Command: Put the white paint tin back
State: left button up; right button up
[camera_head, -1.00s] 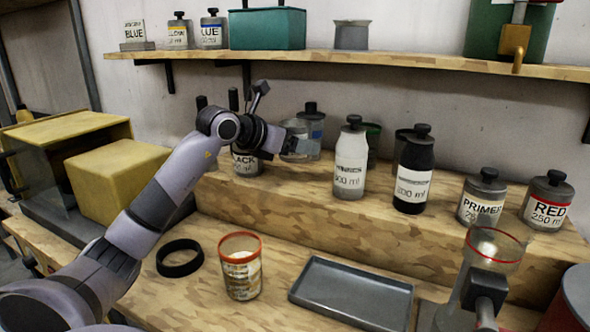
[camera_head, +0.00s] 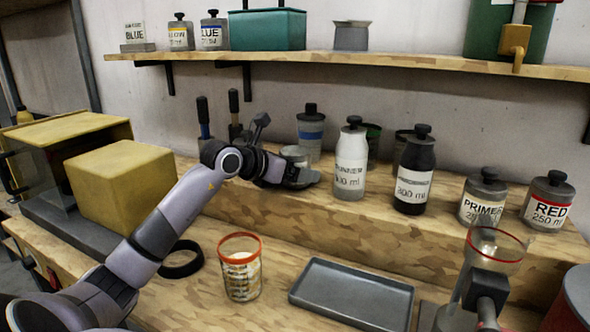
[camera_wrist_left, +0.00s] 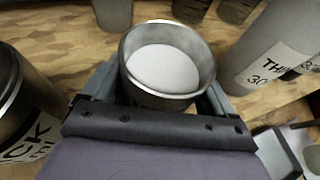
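A small open grey tin with a smooth white top inside its rim (camera_wrist_left: 165,70) sits between the fingers of my left gripper in the wrist view. In the head view this tin (camera_head: 295,153) is on the raised wooden step, left of the thinner bottle (camera_head: 350,165). Its label is not visible. My left gripper (camera_head: 303,178) is low at the step with its fingers spread on both sides of the tin; whether they press on it is hard to tell.
The black-labelled tin (camera_wrist_left: 25,110) is close left of the gripper. A red-rimmed cup (camera_head: 240,275), black ring (camera_head: 181,259) and grey tray (camera_head: 352,292) lie on the lower bench. A shelf (camera_head: 350,59) runs above.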

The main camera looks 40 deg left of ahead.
pick_arm(q)
jog(key=shift+o, duration=0.5)
jog(key=shift+r, duration=0.15)
jog(key=shift+s, duration=0.15)
jog(key=d+b+v, duration=0.1)
jog(key=b+v, duration=0.1)
jog(key=v, duration=0.9)
jog(key=shift+s+a+r+b, duration=0.25)
jog(key=shift+s+a+b, duration=0.05)
jog(key=shift+a, duration=0.2)
